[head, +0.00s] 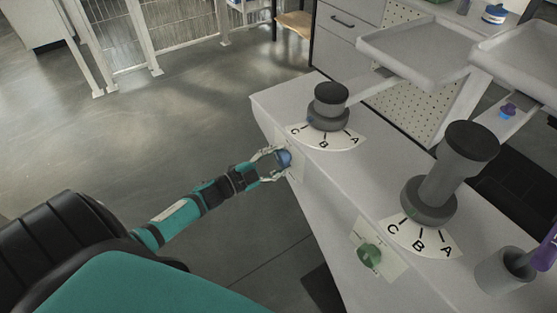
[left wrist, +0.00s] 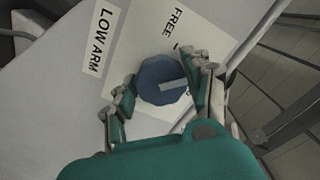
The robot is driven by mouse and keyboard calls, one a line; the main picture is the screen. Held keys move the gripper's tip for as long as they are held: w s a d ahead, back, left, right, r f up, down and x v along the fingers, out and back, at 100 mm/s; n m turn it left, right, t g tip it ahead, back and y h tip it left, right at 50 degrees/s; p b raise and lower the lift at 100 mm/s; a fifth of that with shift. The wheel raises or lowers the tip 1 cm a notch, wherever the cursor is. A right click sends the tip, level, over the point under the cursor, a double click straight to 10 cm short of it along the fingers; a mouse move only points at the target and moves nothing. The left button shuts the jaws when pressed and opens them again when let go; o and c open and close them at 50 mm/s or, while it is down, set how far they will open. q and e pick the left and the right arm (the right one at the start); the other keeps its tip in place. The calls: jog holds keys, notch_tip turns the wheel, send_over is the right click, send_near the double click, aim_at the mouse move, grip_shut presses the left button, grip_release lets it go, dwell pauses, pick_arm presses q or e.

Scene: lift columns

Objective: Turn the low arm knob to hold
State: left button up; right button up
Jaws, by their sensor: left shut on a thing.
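The blue low arm knob (head: 284,158) sits on a pale plate on the side of the grey bench. In the left wrist view, the blue knob (left wrist: 155,77) has a pale pointer stripe aimed right, away from the word FREE (left wrist: 177,20). A LOW ARM label (left wrist: 100,38) is at the plate's left. No HOLD word can be seen; the gripper may cover it. My left gripper (head: 273,163) reaches in from the left and is shut on the knob, one finger on each side. My right gripper is not in view.
Two dark columns stand on the bench, a short one (head: 330,104) and a tall one (head: 455,170), over A-B-C dials. A green knob (head: 369,256) is on the bench side. Grey trays (head: 415,55) hang above the bench. The floor at left is clear.

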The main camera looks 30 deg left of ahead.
pick_arm(q)
jog(key=m+b, duration=0.1)
jog(key=m, duration=0.3)
jog(key=shift+m, duration=0.3)
jog(key=m+b, duration=0.1)
jog(key=m, duration=0.2)
jog(key=shift+m, duration=0.7)
jog(key=o, duration=1.1)
jog(key=shift+o, duration=0.2)
jog(key=shift+r, duration=0.1)
jog(key=shift+a, duration=0.1)
jog(key=v, duration=1.2)
